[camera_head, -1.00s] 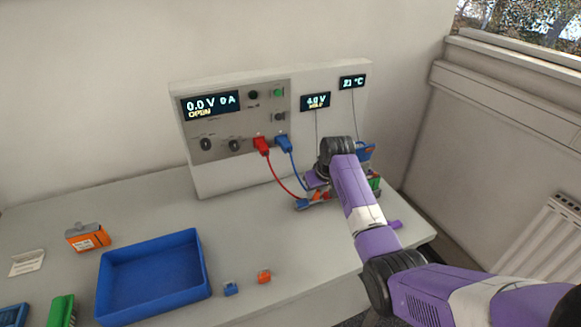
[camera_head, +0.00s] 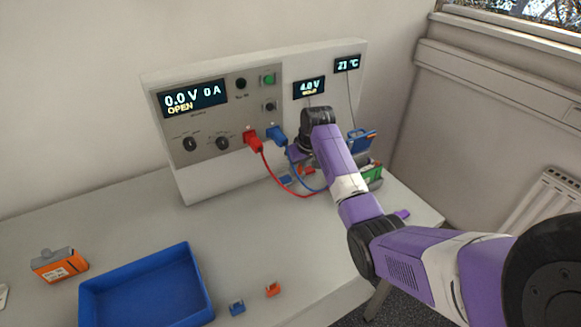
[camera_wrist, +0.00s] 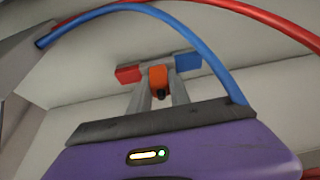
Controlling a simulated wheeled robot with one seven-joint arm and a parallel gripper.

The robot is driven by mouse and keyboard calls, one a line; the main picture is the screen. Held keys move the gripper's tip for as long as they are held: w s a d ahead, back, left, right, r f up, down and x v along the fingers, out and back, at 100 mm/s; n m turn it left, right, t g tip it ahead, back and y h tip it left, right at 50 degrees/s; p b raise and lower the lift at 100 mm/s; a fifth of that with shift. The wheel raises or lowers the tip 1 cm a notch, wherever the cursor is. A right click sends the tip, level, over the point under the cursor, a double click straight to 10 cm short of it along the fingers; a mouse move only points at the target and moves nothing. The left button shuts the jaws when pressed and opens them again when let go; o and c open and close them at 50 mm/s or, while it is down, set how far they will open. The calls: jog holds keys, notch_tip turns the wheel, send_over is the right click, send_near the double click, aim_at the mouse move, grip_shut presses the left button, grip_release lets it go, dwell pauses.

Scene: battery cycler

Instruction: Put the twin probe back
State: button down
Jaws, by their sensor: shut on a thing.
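An orange piece with a dark end (camera_wrist: 158,79), which looks like the twin probe, sits between the two fingers of my gripper (camera_wrist: 158,95) in the wrist view. The gripper is shut on it. A red block (camera_wrist: 128,74) and a blue block (camera_wrist: 187,62) show on either side beyond the fingers. In the head view my gripper (camera_head: 299,155) is in front of the panel's right half, below the 4.0 V display (camera_head: 309,88). My wrist mostly hides the probe there, and I cannot tell exactly where its tips are.
Red (camera_head: 280,178) and blue (camera_head: 296,166) leads loop from the panel close to my gripper. A blue clamp-like part (camera_head: 361,139) and a green block (camera_head: 372,173) stand just right of my wrist. A blue tray (camera_head: 148,288) lies front left. The middle tabletop is clear.

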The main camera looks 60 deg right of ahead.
jog(key=shift+a+r, duration=0.15)
jog(key=c, duration=1.2)
grip_release()
jog(key=shift+f, duration=0.2)
jog(key=shift+r, duration=0.1)
jog(key=b+v, duration=0.1)
jog(key=v, duration=1.1)
